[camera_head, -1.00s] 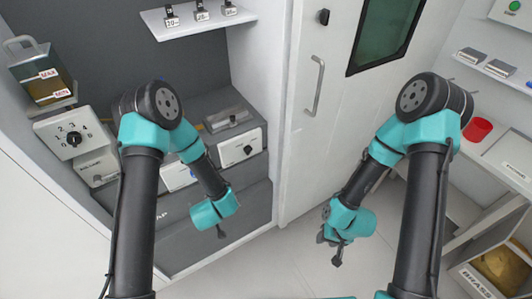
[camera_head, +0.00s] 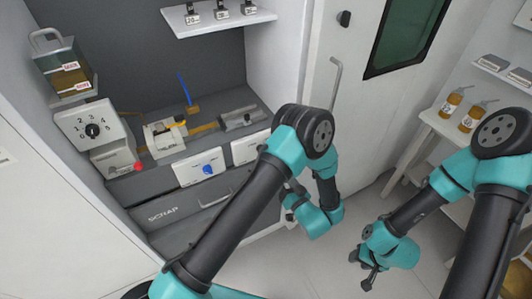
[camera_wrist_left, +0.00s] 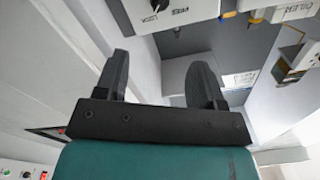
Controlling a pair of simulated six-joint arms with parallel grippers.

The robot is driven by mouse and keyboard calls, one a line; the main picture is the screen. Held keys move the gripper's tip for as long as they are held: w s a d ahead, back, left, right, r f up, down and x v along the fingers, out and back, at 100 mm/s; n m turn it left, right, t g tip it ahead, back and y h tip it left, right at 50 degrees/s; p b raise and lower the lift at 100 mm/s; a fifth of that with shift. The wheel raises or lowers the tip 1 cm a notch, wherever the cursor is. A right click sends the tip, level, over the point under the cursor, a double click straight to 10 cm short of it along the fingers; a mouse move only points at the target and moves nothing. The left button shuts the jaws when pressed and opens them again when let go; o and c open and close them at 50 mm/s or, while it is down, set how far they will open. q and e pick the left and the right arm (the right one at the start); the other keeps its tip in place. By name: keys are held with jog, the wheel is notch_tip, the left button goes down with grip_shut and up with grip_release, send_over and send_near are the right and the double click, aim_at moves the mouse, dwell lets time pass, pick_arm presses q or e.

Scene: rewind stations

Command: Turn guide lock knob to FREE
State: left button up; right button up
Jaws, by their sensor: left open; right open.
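A white panel (camera_head: 247,149) sits on the cabinet front, right of a panel with a blue knob (camera_head: 208,169). My left arm hides its right part and knob in the head view. In the left wrist view a black knob (camera_wrist_left: 158,4) shows at the top edge, on a panel marked LOCK and FREE (camera_wrist_left: 180,11). Where the knob points is unclear. My left gripper (camera_wrist_left: 160,68) is open and empty, apart from the knob. In the head view it is partly behind my left arm. My right gripper (camera_head: 368,270) is open and empty over the floor.
The SCRAP drawer (camera_head: 185,212) lies below the panels. A numbered dial box (camera_head: 92,130) and an oil container (camera_head: 65,72) are at left. A door with a handle (camera_head: 335,85) stands right of the cabinet. Amber pump bottles (camera_head: 471,115) stand on a right shelf.

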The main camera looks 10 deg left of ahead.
pick_arm(q)
jog(key=x, duration=1.7)
jog(key=shift+a, duration=0.2)
jog(key=shift+w, duration=0.1)
jog(key=c, duration=0.9)
